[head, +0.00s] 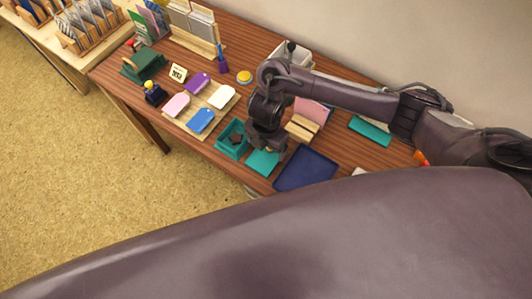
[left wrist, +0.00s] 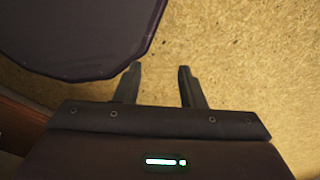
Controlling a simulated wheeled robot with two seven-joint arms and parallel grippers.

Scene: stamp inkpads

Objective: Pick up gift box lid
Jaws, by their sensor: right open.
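A teal square, which looks like the gift box lid (head: 263,163), lies on the wooden table near its front edge. The open teal gift box (head: 231,143) stands just left of it with something dark inside. My right gripper (head: 267,148) points down at the far edge of the lid and partly covers it. It is open; whether its fingers touch the lid I cannot tell. My left gripper (left wrist: 160,85) is open and empty over the tan floor in the left wrist view and does not show in the head view.
A dark blue tray (head: 307,170) lies right of the lid. A board with coloured tags (head: 201,120) is to the left. A pink card in a wooden holder (head: 302,127) and a teal block (head: 370,131) are beyond. My own dark body fills the foreground.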

